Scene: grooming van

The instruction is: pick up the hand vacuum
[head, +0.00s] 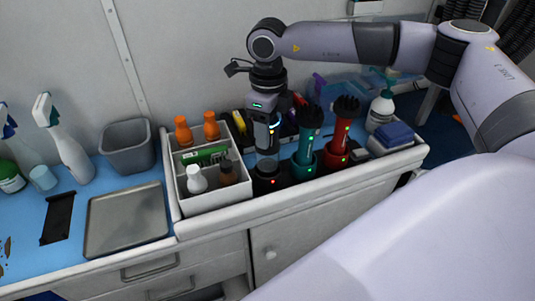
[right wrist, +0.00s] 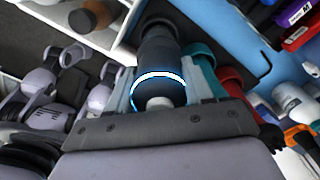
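The hand vacuum looks to be the dark grey cylindrical tool with a glowing white-blue ring, seen in the right wrist view (right wrist: 158,52). It stands at the left end of a row of docks, over a dark cup (head: 267,170) with a red light. My right gripper (head: 267,138) points down from above, its fingers closed in on both sides of the tool; it also shows in the right wrist view (right wrist: 163,78). The fingers hide much of the tool in the head view. Whether its lower end is clear of the cup is unclear. My left gripper is not in view.
A teal tool (head: 307,140) and a red tool (head: 340,135) stand in docks close on the right. A white divided caddy (head: 213,200) with bottles is close on the left. A grey tray (head: 126,218), a bin (head: 128,147) and a spray bottle (head: 68,145) stand farther left.

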